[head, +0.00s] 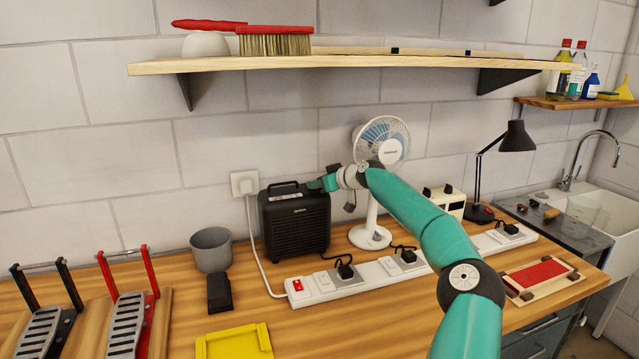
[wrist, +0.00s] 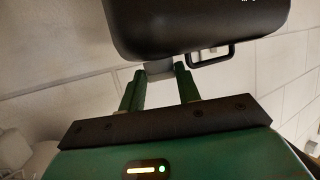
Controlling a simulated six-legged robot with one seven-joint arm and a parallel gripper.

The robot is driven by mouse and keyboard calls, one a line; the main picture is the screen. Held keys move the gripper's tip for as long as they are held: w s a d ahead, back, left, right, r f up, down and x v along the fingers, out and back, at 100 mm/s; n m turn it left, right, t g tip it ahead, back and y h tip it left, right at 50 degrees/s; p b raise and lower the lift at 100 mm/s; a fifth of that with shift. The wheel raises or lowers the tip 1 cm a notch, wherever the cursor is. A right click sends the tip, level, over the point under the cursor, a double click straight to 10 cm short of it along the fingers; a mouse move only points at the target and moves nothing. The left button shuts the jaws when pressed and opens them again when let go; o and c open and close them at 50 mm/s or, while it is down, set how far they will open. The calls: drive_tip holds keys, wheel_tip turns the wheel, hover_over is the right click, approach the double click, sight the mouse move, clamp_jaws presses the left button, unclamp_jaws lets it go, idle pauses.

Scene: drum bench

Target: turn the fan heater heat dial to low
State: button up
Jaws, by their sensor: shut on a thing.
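The black fan heater (head: 296,226) stands on the wooden bench against the wall, with a carry handle on top. In the wrist view the heater (wrist: 190,28) fills the top, with its loop handle (wrist: 211,57) at its lower right. My gripper (head: 322,185) is at the heater's upper right edge. In the wrist view my gripper's green fingers (wrist: 159,73) are on either side of a small grey piece at the heater's edge, which looks like the heat dial (wrist: 158,68). The fingers are shut on it. The dial's markings and setting cannot be seen.
A white fan (head: 370,220) stands right of the heater, close behind my arm. A white power strip (head: 330,296) with plugs runs in front. A grey cup (head: 211,250) and a black block (head: 219,292) are to the left. A shelf (head: 350,62) hangs above.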

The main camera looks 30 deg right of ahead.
drive_tip(key=o, duration=0.9)
drive_tip(key=shift+w+a+f, duration=0.25)
drive_tip(key=shift+a+f, duration=0.1)
drive_tip(key=shift+f, duration=0.1)
drive_tip(key=shift+o, duration=0.6)
drive_tip(key=shift+r, duration=0.1)
drive_tip(key=shift+s+d, duration=0.1)
drive_tip(key=shift+d, duration=0.05)
drive_tip(key=shift+d+r, duration=0.1)
drive_tip(key=shift+r, duration=0.1)
drive_tip(key=shift+s, duration=0.15)
drive_tip(key=v, duration=1.3)
drive_tip(key=shift+s+r, duration=0.2)
drive_tip(key=shift+s, duration=0.05)
drive_tip(key=shift+d, duration=0.15)
